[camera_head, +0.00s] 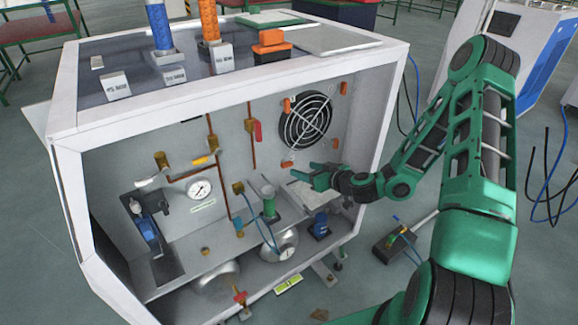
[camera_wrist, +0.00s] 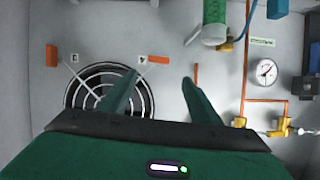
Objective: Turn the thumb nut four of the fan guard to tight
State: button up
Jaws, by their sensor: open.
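The fan guard (camera_head: 305,120) is a round wire grille on the back wall of the open cabinet, with orange thumb nuts around it. In the wrist view the fan guard (camera_wrist: 106,91) appears upside down. Thumb nut four (camera_wrist: 158,59) lies level beside a small label that seems to read 4; it is the lower left nut (camera_head: 287,164) in the head view. My gripper (camera_head: 313,175) is inside the cabinet, just below and right of that nut. My gripper (camera_wrist: 159,79) is open and empty; the nut shows between its fingertips, apart from them.
Another orange nut (camera_wrist: 51,55) stands upright at the left in the wrist view. A pressure gauge (camera_head: 199,188), copper pipes and a green-capped cylinder (camera_head: 269,205) stand left of my gripper. The cabinet's right wall (camera_head: 389,110) is close to my arm.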

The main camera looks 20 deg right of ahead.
aim_at(288, 163)
jog(key=x, duration=1.1)
jog(key=shift+d, duration=0.15)
jog(key=c, duration=1)
